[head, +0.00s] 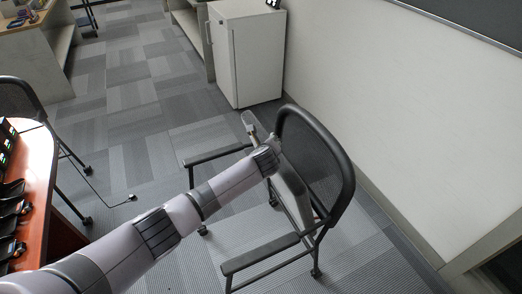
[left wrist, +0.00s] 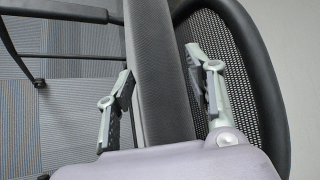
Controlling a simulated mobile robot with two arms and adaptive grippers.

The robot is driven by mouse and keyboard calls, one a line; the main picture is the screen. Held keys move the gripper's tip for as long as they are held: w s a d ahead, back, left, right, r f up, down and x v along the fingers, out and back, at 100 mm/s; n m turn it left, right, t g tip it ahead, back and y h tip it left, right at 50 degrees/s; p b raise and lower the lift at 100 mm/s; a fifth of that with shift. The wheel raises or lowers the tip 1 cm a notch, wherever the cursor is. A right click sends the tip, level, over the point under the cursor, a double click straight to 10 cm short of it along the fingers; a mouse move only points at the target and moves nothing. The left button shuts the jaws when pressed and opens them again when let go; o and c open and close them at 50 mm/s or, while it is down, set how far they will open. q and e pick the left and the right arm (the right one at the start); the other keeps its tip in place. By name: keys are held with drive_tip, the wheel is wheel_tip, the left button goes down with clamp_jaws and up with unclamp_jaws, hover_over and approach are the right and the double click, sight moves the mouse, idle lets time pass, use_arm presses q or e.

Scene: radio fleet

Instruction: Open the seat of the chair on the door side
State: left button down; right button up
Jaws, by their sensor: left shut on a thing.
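The chair is black with a mesh back (head: 318,160), two armrests and castors, and stands by the white wall. Its seat (head: 292,190) is folded up, standing on edge close to the backrest. My left arm reaches across to the chair, and my left gripper (head: 264,143) is at the upper edge of the seat. In the left wrist view the two fingers lie on either side of the dark seat slab (left wrist: 158,70), one between it and the mesh back. The left gripper is shut on the seat. My right gripper is not in view.
A white cabinet (head: 247,55) stands behind the chair. A brown desk (head: 38,175) with devices and another black chair (head: 22,100) are at the left. The carpeted floor (head: 130,130) between is mostly open. The wall (head: 400,110) runs along the right.

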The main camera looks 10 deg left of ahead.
use_arm(q)
drive_tip(key=shift+w+d, duration=0.15)
drive_tip(key=shift+d, duration=0.9)
drive_tip(key=shift+f, duration=0.1)
drive_tip(key=c, duration=1.2)
unclamp_jaws()
drive_tip(key=shift+f, duration=0.1)
drive_tip(key=shift+o, duration=1.4)
drive_tip(key=shift+w+d, duration=0.15)
drive_tip(key=shift+w, duration=0.1)
drive_tip(key=shift+s+a+r, duration=0.2)
drive_tip(key=shift+a+r, duration=0.05)
drive_tip(key=shift+a, duration=0.1)
drive_tip(key=v, duration=1.1)
drive_tip(key=shift+s+d, duration=0.15)
drive_tip(key=shift+s, duration=0.05)
